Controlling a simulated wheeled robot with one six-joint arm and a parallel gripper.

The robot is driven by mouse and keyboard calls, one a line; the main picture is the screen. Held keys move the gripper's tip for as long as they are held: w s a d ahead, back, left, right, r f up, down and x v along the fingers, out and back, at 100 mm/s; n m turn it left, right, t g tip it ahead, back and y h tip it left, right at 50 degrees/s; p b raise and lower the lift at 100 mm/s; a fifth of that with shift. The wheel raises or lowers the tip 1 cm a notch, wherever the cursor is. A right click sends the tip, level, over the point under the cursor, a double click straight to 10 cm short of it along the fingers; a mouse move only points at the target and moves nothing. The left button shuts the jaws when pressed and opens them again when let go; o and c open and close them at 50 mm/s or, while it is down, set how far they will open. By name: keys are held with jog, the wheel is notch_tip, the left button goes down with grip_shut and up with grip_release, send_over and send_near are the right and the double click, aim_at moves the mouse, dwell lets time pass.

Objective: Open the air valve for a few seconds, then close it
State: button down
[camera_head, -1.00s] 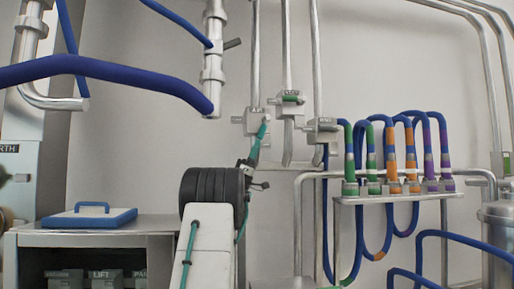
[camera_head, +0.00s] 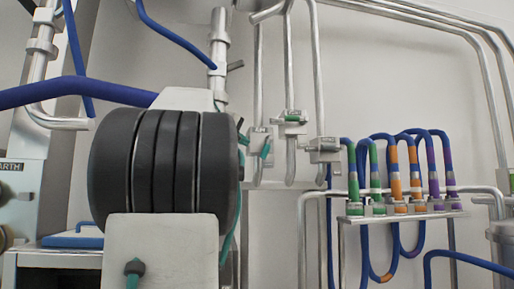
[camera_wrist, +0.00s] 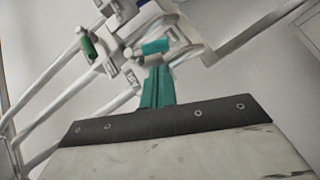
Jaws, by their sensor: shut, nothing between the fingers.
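The air valve (camera_head: 258,139) is the leftmost of the row of pipe valves. Its teal handle (camera_head: 266,150) points down at a slant. In the wrist view the handle (camera_wrist: 155,47) lies just beyond the fingertips, with the valve's label plate (camera_wrist: 132,78) to the left. My gripper (camera_wrist: 156,70) is shut, its teal fingers together and empty, close to the handle and seemingly apart from it. In the head view my gripper (camera_head: 241,140) is mostly hidden behind my arm, just left of the valve.
A middle valve (camera_head: 290,118) with a green handle and a right valve (camera_head: 323,147) stand close beside the air valve. Coloured hoses (camera_head: 395,175) loop over a rack (camera_head: 400,216) at right. A blue hose (camera_head: 75,91) crosses at left. Bare wall lies above the rack.

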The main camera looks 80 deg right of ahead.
notch_tip(320, 180, up, 3)
jog(key=w+a+n+t+h, duration=0.1)
jog(key=w+a+n+t, duration=0.1)
jog(key=n+t, duration=0.1)
send_near(267, 147)
jog(key=w+d, duration=0.4)
jog(key=d, duration=0.1)
jog(key=shift+s+d+f, duration=0.5)
jog(key=shift+s+f, duration=0.05)
jog(key=shift+s, duration=0.25)
jog(key=shift+s+d+f, duration=0.55)
jog(key=shift+s, duration=0.2)
